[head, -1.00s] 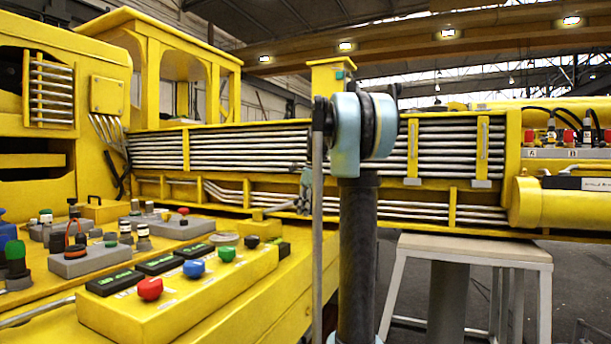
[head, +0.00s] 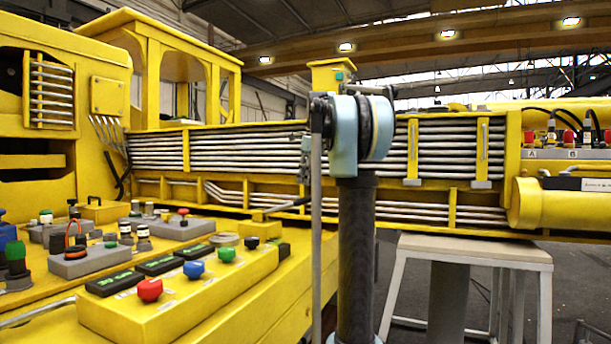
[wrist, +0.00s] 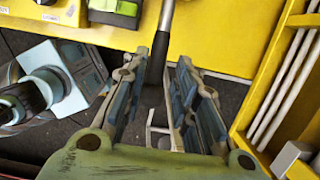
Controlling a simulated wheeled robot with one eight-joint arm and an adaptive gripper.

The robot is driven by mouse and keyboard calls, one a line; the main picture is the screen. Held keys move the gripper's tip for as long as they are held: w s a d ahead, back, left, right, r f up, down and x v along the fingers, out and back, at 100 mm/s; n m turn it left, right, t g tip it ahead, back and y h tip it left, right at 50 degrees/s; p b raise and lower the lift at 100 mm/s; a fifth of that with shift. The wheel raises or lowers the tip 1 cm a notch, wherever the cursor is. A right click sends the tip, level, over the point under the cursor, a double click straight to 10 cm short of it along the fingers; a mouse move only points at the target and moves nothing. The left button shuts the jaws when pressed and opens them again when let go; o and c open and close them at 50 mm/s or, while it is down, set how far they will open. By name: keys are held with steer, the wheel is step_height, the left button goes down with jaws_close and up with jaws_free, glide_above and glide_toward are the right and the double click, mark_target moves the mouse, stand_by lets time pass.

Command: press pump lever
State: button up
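The pump lever (head: 287,206) is a thin rod with a dark handle, sloping up to the right from a small yellow block (head: 262,228) at the console's far right corner. In the wrist view the lever (wrist: 168,22) comes down from the top edge. Its dark grip end lies between the fingertips in the picture, nearer the left finger. I cannot tell how far below the fingers it is. My gripper (wrist: 160,64) is open, with a clear gap between its fingers and nothing clamped. In the head view my arm largely hides the gripper.
The yellow button console (head: 150,318) with red, blue, green and black buttons is at front left. Yellow framing with grey pipes (wrist: 290,85) stands close on the right in the wrist view. A light table (head: 480,250) stands at the right.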

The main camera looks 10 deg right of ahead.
steer(key=shift+r, duration=1)
steer(key=shift+s, duration=0.1)
jaws_close()
steer(key=s+f+n+h, duration=0.1)
steer(key=s+f+n, duration=1.1)
steer(key=s+f, duration=0.7)
steer(key=s+f+n+t, duration=0.1)
steer(key=s+f+n, duration=1.2)
steer(key=s+f, duration=0.7)
step_height(320, 180, down, 6)
steer(key=shift+s+a+r+h, duration=0.15)
steer(key=shift+a+h, duration=0.1)
steer(key=shift+h, duration=0.15)
